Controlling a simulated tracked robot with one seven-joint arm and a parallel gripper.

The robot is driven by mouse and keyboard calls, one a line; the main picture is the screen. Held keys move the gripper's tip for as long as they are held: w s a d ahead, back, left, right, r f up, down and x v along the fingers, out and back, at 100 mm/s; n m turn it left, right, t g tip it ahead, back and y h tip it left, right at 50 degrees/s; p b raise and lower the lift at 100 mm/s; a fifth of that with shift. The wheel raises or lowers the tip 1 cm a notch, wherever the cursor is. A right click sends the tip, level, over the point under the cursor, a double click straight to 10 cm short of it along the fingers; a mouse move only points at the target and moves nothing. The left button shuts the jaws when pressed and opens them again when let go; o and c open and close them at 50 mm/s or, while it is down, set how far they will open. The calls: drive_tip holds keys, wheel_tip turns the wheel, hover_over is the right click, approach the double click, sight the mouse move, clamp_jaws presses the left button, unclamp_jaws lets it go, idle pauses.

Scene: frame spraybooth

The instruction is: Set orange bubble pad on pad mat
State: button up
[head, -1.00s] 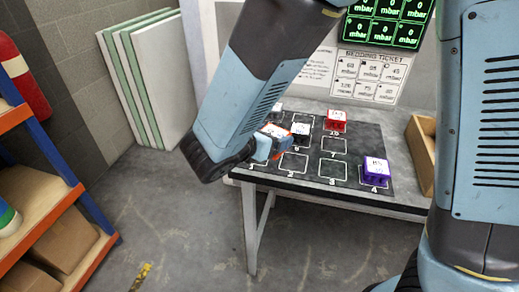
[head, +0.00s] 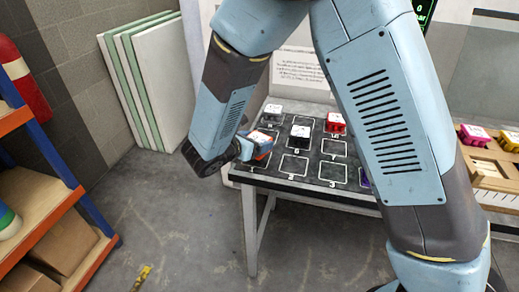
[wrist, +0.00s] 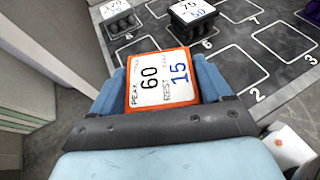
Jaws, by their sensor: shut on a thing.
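My gripper (head: 250,146) is shut on the orange bubble pad (head: 263,141). The black pad mat (head: 313,166), with numbered white outlines, lies on the table. The held pad is over or beside the mat's left edge in the head view; its height above the mat is hard to tell. Part of the mat is hidden behind my arm.
A grey pad (head: 272,109), a black pad (head: 299,136) and a red pad (head: 335,123) stand on the mat. A purple pad (head: 365,179) is mostly hidden by my arm. A wooden tray (head: 489,172) at right bears yellow and magenta pads. Several front outlines are empty.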

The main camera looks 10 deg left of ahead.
drive_tip(key=shift+f, duration=1.5)
drive_tip(key=shift+f, duration=0.1)
drive_tip(key=o, duration=1)
drive_tip(key=v, duration=1.2)
